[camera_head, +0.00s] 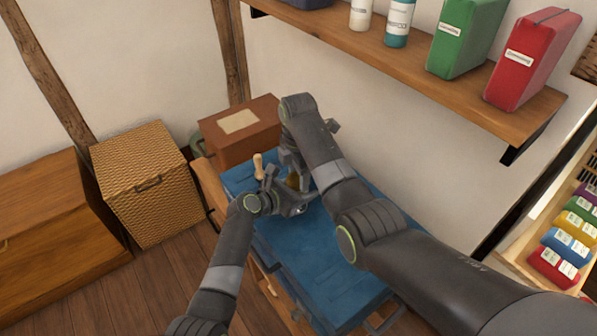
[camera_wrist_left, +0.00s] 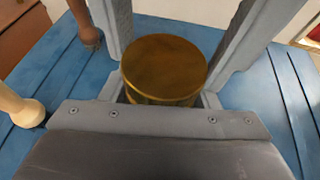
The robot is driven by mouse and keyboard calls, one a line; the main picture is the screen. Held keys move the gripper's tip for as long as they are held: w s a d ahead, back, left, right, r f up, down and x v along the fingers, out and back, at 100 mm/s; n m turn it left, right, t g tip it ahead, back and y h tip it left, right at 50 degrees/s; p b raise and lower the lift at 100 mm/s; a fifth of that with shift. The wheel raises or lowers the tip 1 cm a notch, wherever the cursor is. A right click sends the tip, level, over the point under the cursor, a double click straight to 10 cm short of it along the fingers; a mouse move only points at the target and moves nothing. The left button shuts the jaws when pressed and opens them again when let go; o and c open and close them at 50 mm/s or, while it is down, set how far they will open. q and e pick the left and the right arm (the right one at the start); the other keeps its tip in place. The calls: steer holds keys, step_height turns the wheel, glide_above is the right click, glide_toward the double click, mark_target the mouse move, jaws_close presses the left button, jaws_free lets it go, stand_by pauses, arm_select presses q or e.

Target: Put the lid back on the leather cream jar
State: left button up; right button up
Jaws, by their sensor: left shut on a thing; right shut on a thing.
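The leather cream jar (camera_head: 293,181) is a small gold-brown shape between my grippers above the blue worktop, mostly covered by them. In the left wrist view a round, flat gold-brown lid (camera_wrist_left: 165,66) lies level, with grey fingers close on both sides. My left gripper (camera_head: 282,196) is shut on the jar from the left side. My right gripper (camera_head: 291,168) comes down from above and is shut on the lid. The jar body below the lid is hidden, so I cannot tell whether the lid is seated.
The blue worktop (camera_head: 330,262) is clear toward the front. A wooden-handled tool (camera_head: 258,166) stands left of the grippers. A brown box (camera_head: 243,145) stands at the back. A wall shelf (camera_head: 400,71) with bottles and binders hangs above; a wicker basket (camera_head: 143,180) stands left.

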steer(key=shift+f, duration=0.15)
steer(key=shift+s+m, duration=0.1)
steer(key=shift+m, duration=1.6)
steer(key=o, duration=0.9)
steer(key=shift+o, duration=0.2)
steer(key=shift+r, duration=2.25)
steer(key=shift+c, duration=0.4)
